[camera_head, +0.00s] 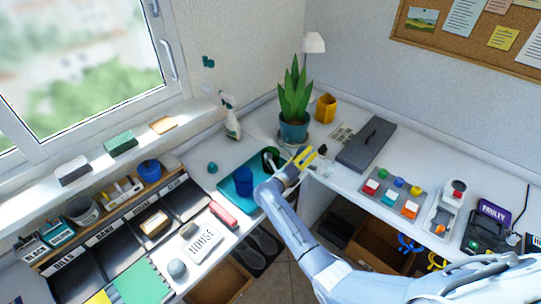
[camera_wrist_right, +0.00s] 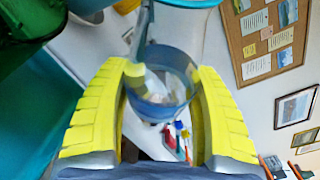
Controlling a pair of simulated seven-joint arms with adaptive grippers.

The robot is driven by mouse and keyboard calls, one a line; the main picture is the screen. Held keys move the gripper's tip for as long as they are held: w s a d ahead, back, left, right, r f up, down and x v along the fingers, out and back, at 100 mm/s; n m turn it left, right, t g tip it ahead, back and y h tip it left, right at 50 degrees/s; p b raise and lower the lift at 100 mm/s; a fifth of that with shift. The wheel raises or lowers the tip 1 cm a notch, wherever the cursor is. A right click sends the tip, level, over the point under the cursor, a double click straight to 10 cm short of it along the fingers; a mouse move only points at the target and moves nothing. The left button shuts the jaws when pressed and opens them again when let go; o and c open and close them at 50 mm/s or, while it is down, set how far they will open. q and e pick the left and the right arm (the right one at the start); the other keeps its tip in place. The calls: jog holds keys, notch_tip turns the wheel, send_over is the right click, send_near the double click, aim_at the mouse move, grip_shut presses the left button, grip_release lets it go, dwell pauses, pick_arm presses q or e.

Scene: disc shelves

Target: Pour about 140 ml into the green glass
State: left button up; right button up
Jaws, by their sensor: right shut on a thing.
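The green glass (camera_head: 271,153) stands at the back right of a teal mat (camera_head: 226,186), close to my right gripper. It also looms dark green in the upper left of the right wrist view (camera_wrist_right: 30,20). My right gripper (camera_head: 304,157) is shut on a clear bluish vessel (camera_wrist_right: 160,95), seen between the yellow fingers in the wrist view. In the head view the vessel is mostly hidden by the gripper. I cannot tell its fill level or whether liquid is flowing. A blue cup (camera_head: 243,180) stands on the mat. My left gripper is not in view.
A potted plant (camera_head: 294,130) and a spray bottle (camera_head: 230,118) stand behind the mat. A dark grey case (camera_head: 366,145) lies to the right.

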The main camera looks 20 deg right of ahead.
aim_at(299, 146)
jog(key=shift+a+r, duration=0.1)
jog(key=shift+r, duration=0.1)
dwell(0.7)
jog(key=shift+w+a+r+m+g+y, duration=0.2)
jog(key=shift+a+r+m+y, duration=0.15)
jog(key=shift+r+m, duration=0.35)
jog(key=shift+w+a+r+m+g+y, duration=0.15)
jog(key=shift+a+r+m+y, duration=0.15)
jog(key=shift+r+m, duration=0.35)
jog(key=shift+w+a+f+m+y+b, duration=0.1)
jog(key=shift+a+f+m+y+b, duration=0.15)
jog(key=shift+m+b, duration=0.1)
jog(key=shift+d+r+m+y, duration=0.1)
jog(key=shift+r+m+y, duration=0.15)
jog(key=shift+m, duration=0.25)
jog(key=shift+r+m+y, duration=0.2)
jog(key=shift+m+y, duration=0.05)
jog(key=shift+m, duration=0.15)
notch_tip(299, 146, up, 3)
jog(key=shift+f+m+y+b, duration=0.1)
jog(key=shift+m+y+b, duration=0.25)
jog(key=shift+m, duration=0.15)
jog(key=shift+m+y, duration=0.65)
jog(key=shift+m, duration=0.05)
jog(key=shift+w+a+m+y, duration=0.1)
jog(key=shift+a+m+y, duration=0.1)
jog(key=shift+m+y, duration=0.25)
